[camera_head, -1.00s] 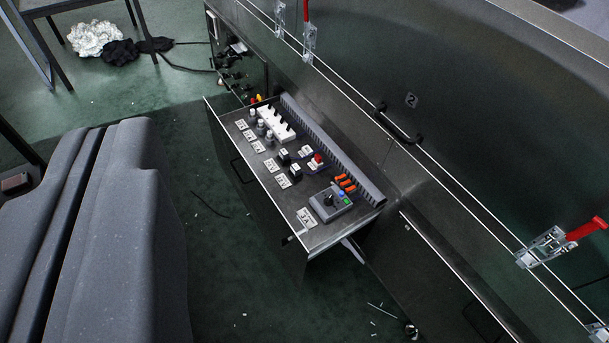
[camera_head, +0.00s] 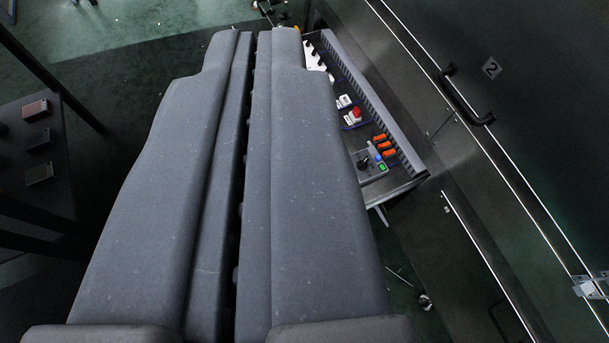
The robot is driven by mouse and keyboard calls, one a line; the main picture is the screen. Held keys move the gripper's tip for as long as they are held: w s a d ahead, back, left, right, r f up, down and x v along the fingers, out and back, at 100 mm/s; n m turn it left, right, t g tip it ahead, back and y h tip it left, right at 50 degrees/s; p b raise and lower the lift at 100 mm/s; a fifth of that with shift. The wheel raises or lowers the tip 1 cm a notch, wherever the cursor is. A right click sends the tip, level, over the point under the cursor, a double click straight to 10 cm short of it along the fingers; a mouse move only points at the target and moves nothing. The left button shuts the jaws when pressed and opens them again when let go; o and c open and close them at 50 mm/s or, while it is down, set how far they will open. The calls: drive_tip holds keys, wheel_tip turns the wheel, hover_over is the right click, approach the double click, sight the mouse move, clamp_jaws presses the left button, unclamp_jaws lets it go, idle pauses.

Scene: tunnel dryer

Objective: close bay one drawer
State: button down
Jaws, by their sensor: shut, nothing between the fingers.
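An open drawer (camera_head: 402,186) sticks out from the dark cabinet side right of centre. It holds an electrical panel with a grey slotted duct, orange parts, a red button and a control box (camera_head: 371,164). My gripper (camera_head: 258,42) is shut and empty. Its two large grey fingers, with a thin dark seam between them, fill the middle of the view. They cover the drawer's front face, its handle and the left part of its panel. The fingertips reach to about the drawer's far end in the picture. I cannot tell whether they touch it.
The cabinet wall on the right carries a black handle (camera_head: 463,95), a plate marked 2 (camera_head: 491,68) and a metal latch (camera_head: 590,286). A dark stand with small blocks (camera_head: 40,140) is at the left. Green floor shows at the top left; small debris (camera_head: 426,302) lies below the drawer.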

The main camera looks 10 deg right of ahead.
drive_tip(key=w+f+g+h+p, duration=0.15)
drive_tip(key=w+f+p, duration=0.25)
drive_tip(key=w+f, duration=0.7)
drive_tip(key=w+f+g+h+p, duration=0.1)
drive_tip(key=w+f+g+p, duration=0.2)
drive_tip(key=w+f, duration=0.85)
wheel_tip(320, 180, down, 34)
drive_tip(key=a+r+n+g+p, duration=0.1)
drive_tip(key=a+n+g+p, duration=0.2)
drive_tip(key=p, duration=0.4)
drive_tip(key=w+d+f, duration=0.5)
drive_tip(key=d+f, duration=0.2)
drive_tip(key=f, duration=0.1)
drive_tip(key=shift+w+d+f+h, duration=0.3)
drive_tip(key=shift+d+h, duration=0.05)
